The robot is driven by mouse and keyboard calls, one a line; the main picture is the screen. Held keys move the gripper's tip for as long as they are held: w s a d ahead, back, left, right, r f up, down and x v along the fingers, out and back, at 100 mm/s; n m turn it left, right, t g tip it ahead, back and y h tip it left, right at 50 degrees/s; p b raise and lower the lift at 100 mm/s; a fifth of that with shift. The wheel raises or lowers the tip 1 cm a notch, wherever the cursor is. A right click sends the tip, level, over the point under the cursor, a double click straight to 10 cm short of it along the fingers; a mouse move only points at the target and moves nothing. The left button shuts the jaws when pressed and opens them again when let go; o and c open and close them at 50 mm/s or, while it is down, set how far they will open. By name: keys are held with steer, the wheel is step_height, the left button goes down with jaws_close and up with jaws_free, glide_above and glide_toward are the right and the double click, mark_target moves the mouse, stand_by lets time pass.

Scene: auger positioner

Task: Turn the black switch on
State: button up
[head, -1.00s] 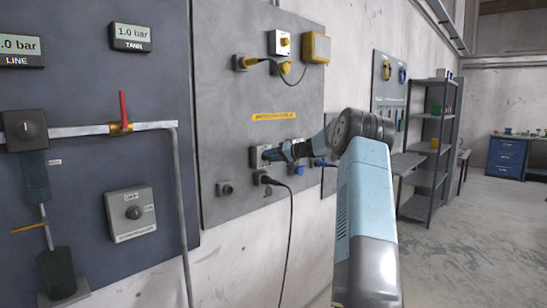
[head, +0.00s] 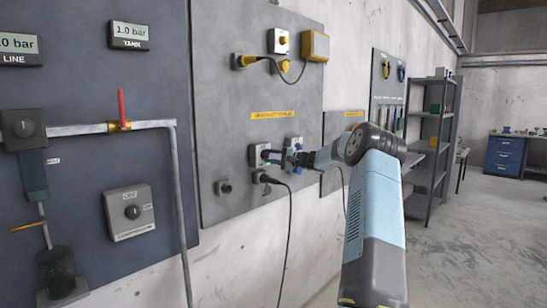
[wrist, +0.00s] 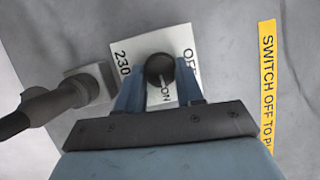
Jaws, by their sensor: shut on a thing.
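The black switch (wrist: 160,69) is a round knob on a white plate (wrist: 183,35) marked OFF, ON and 230 in the wrist view. My gripper (wrist: 160,82) has one blue finger on each side of the knob and is shut on it. The fingers hide part of the plate, and I cannot clearly tell the knob's setting. In the head view the switch plate (head: 255,152) is low on the grey wall panel, with my gripper (head: 272,157) against it; the knob is mostly hidden there.
A black plug (wrist: 50,104) with its cable sits in a socket beside the switch. A yellow warning strip (wrist: 268,85) is on the other side. In the head view, a grey switch box (head: 131,212) and a pipe with a red-handled valve (head: 121,110) stand left.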

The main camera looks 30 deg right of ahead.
steer(key=shift+w+a+f+m+t, duration=0.15)
steer(key=shift+a+m+t, duration=0.15)
steer(key=shift+m, duration=0.3)
steer(key=o, duration=1)
steer(key=shift+d, duration=0.1)
steer(key=shift+d, duration=0.1)
steer(key=shift+d, duration=0.1)
steer(key=v, duration=1.3)
steer(key=shift+s+d+f, duration=0.15)
steer(key=shift+s+d, duration=0.05)
